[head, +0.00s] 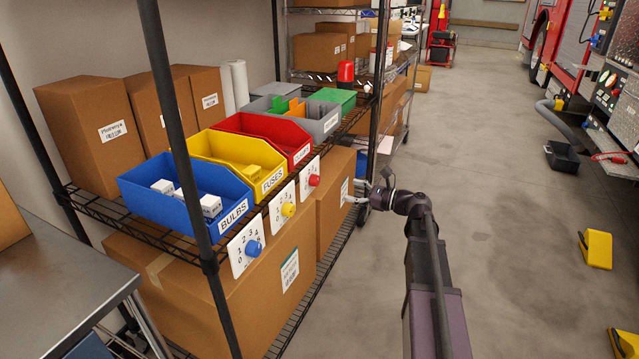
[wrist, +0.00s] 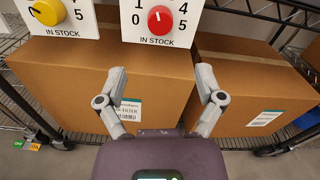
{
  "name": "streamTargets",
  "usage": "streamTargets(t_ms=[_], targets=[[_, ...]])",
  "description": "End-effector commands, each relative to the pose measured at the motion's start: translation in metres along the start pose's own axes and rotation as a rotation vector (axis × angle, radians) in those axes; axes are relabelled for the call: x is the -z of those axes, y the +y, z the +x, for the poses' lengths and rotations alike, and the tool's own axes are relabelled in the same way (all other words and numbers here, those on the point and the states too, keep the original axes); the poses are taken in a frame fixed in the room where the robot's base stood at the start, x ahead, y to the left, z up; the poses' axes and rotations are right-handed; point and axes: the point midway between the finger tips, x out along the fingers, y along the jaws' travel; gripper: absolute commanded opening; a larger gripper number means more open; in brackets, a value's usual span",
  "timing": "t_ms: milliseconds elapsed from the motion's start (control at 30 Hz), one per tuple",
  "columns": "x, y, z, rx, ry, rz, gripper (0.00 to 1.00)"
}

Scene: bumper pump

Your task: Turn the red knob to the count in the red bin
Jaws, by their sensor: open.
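The red bin (head: 285,142) stands on the shelf behind the yellow bin. Its contents cannot be made out. The red knob (head: 313,181) sits on a white dial plate below the bin's front. In the wrist view the red knob (wrist: 160,22) is at the top centre, its white mark pointing roughly up. The dial shows 0, 1, 4 and 5; its top is cut off. My gripper (wrist: 161,76) is open and empty, its fingers apart below the knob and not touching it. In the head view my gripper (head: 356,198) is right of the dial plates.
The yellow bin (head: 228,150) and blue bin (head: 172,205) stand nearer on the shelf, with a yellow knob (head: 289,210) and blue knob (head: 254,249). Cardboard boxes (wrist: 110,90) fill the lower shelf behind my fingers. Dark shelf posts (head: 182,130) stand in front.

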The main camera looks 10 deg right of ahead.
Motion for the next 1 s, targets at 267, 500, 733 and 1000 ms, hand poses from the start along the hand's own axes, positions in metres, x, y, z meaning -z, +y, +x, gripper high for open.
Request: streamTargets(t_ms=[267, 500, 733, 1000], targets=[[0.0, -0.001, 0.04, -0.001, 0.0, 0.0, 0.87], [0.0, -0.001, 0.074, 0.0, 0.001, 0.0, 0.87], [0.0, -0.001, 0.098, 0.002, 0.001, 0.0, 0.87], [0.0, 0.0, 0.106, 0.003, 0.001, 0.0, 0.87]])
